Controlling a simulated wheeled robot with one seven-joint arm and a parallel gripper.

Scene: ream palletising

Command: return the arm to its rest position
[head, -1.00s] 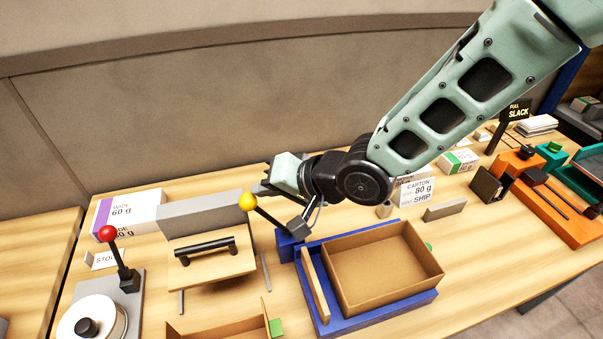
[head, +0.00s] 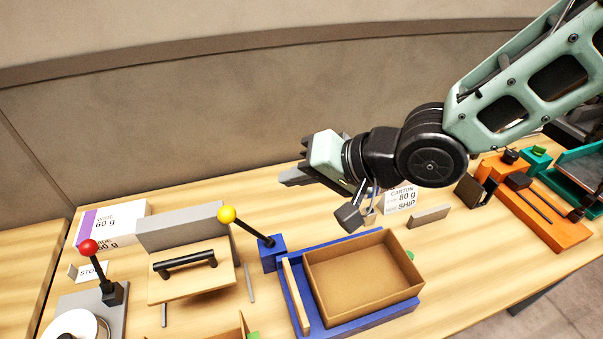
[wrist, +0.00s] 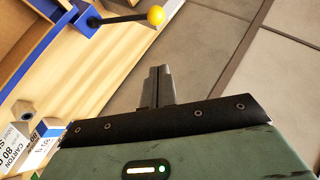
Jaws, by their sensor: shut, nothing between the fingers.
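My gripper (head: 296,177) is shut and empty in the head view, raised above the table behind the blue fixture, pointing left. In the wrist view my gripper (wrist: 157,72) shows its two fingers together, with floor tiles behind them. My arm comes in from the upper right in the head view. Nothing touches the fingers.
Below stands an open cardboard carton (head: 362,275) on a blue fixture (head: 380,318). A yellow-knobbed lever (head: 227,214) rises left of it, and also shows in the wrist view (wrist: 155,15). A red-knobbed lever (head: 89,247) stands farther left. An orange fixture (head: 560,232) is at right.

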